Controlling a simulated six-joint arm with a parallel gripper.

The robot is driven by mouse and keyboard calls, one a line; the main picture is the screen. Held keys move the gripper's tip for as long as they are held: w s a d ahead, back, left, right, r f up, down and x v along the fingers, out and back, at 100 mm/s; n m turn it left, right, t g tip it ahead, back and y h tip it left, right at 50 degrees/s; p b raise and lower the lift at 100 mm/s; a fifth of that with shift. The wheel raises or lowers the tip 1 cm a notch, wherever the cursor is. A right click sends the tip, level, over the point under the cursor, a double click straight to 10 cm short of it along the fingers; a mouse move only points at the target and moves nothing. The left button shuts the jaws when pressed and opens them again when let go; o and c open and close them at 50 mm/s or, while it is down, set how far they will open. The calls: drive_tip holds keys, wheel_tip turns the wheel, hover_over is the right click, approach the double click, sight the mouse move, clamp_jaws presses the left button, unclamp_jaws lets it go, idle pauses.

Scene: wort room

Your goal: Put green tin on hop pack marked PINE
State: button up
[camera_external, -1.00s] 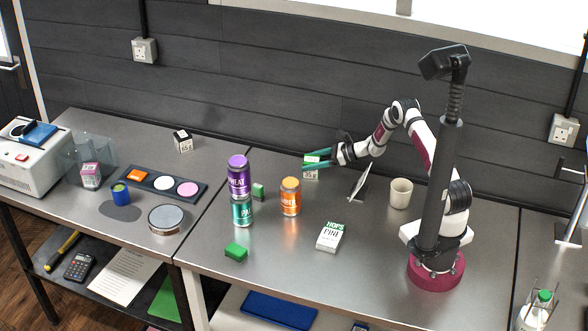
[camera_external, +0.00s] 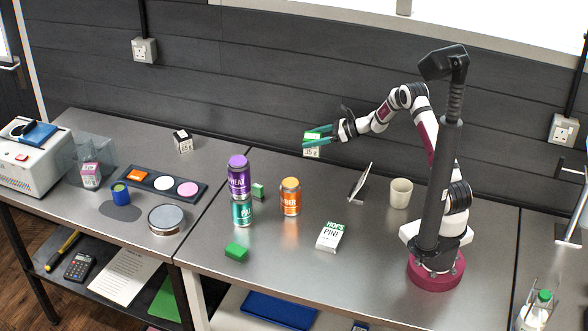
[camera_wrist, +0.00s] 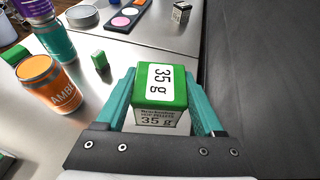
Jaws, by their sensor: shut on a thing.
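The green tin (camera_external: 312,152), a small box with a green lid and a white "35 g" label, is held between the teal fingers of my gripper (camera_external: 316,138), above the back of the bench. In the wrist view the green tin (camera_wrist: 150,82) sits between both fingers, its lid and labelled side showing. The hop pack marked PINE (camera_external: 330,237) is a white pack with a green HOPS band. It lies on the bench nearer the camera, apart from my gripper, and its top is bare.
A purple can (camera_external: 238,176) stands on a teal can (camera_external: 242,212), with an orange can (camera_external: 290,197) to the right. Green blocks (camera_external: 236,252) lie nearby. A tilted panel (camera_external: 361,182) and a cream cup (camera_external: 401,193) stand right of the gripper. Bench around the pack is clear.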

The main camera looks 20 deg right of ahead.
drive_tip(key=shift+s+r, duration=0.1)
drive_tip(key=shift+r, duration=0.2)
drive_tip(key=s+d+r+n+g+y, duration=0.15)
drive_tip(key=s+n+g, duration=0.45)
drive_tip(key=s, duration=0.8)
drive_tip(key=s+d+r+n+g, duration=0.1)
drive_tip(key=s+r+n+g, duration=0.35)
drive_tip(key=s, duration=0.95)
drive_tip(key=g, duration=0.2)
hover_over(331, 234)
drive_tip(key=shift+n, duration=0.25)
wheel_tip(331, 234, down, 13)
drive_tip(key=shift+d+r, duration=0.1)
drive_tip(key=o, duration=1.5)
